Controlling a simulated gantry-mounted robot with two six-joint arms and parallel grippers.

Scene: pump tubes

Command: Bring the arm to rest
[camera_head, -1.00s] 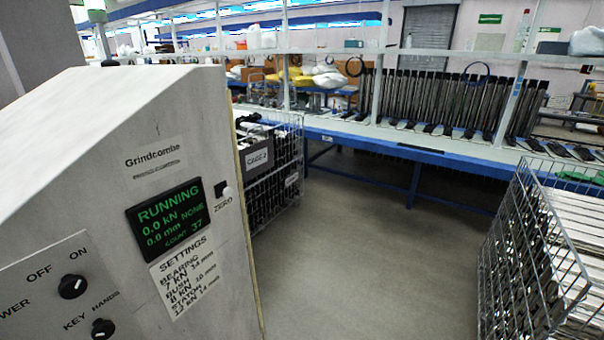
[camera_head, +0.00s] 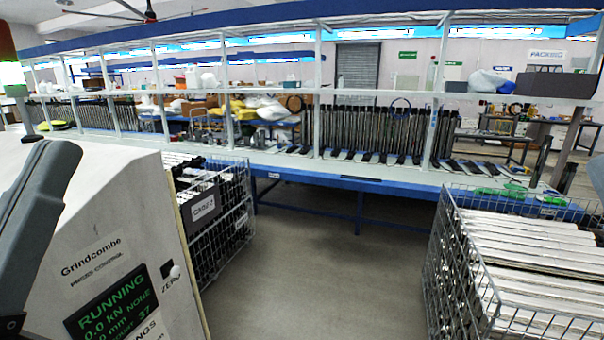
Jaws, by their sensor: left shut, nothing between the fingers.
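My left arm and gripper (camera_head: 38,205) show as a large grey shape at the left edge of the head view, in front of the grey press cabinet. The fingers are hardly visible at this angle; the gripper is shut and holds nothing. It is not near any tube. My right gripper is not in view; a small dark shape at the right edge is too cut off to identify.
The press control cabinet (camera_head: 95,205) with its screen (camera_head: 112,305) reading RUNNING stands at left. A wire cage (camera_head: 222,205) stands behind it. Another cage (camera_head: 437,262) holds long tubes at right. A blue-edged bench (camera_head: 330,183) with upright dark tubes crosses behind. Floor between cages is open.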

